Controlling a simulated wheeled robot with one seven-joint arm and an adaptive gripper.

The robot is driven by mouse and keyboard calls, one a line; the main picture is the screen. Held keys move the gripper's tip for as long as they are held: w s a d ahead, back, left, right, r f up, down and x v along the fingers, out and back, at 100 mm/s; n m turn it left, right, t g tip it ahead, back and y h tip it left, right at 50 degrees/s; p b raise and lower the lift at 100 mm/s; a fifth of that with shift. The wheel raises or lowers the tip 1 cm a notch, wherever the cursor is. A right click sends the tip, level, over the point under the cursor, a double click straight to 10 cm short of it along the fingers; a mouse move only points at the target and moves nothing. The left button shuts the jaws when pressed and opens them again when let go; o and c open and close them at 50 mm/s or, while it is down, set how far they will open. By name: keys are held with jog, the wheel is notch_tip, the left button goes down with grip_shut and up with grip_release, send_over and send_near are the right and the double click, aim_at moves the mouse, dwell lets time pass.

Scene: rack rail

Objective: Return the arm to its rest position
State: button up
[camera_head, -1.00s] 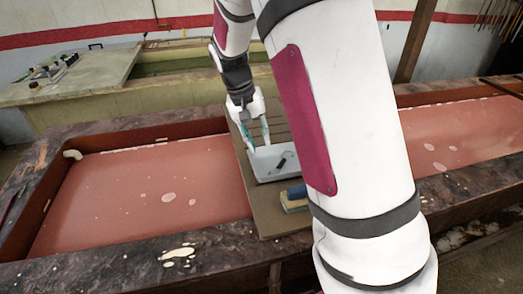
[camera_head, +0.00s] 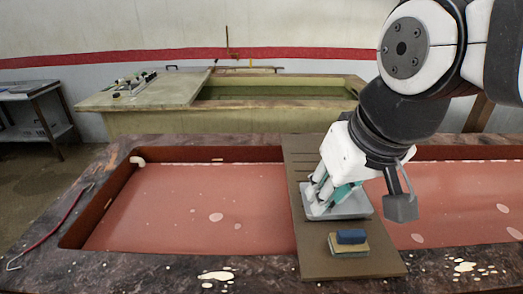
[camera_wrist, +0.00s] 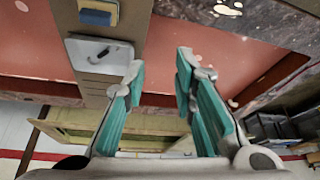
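My gripper (camera_head: 324,204) shows in the head view over the grey-white tray (camera_head: 355,208), fingers pointing down and to the left. In the wrist view my gripper (camera_wrist: 160,72) is open, its two teal fingers wide apart with nothing between them. The tray also shows there (camera_wrist: 76,57), left of the fingers, with a small dark item (camera_wrist: 100,55) in it. That item is hidden in the head view. I cannot tell the exact height of the fingertips above the tray. My wrist and forearm reach in from the upper right.
A brown board (camera_head: 318,264) spans the basin of reddish liquid (camera_head: 190,205) and bears the tray. A blue block (camera_head: 350,236) lies on a yellowish block (camera_head: 349,250) at its near end. A greenish basin (camera_head: 270,93) and worktop (camera_head: 150,95) stand behind. A red-handled hook (camera_head: 50,232) lies at left.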

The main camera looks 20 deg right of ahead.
jog(key=shift+s+a+f+n+t, duration=0.1)
jog(key=shift+s+a+n+t, duration=0.1)
jog(key=shift+s, duration=0.4)
jog(key=shift+s+a+n+t, duration=0.1)
jog(key=shift+s+a+t, duration=0.1)
jog(key=shift+s, duration=0.35)
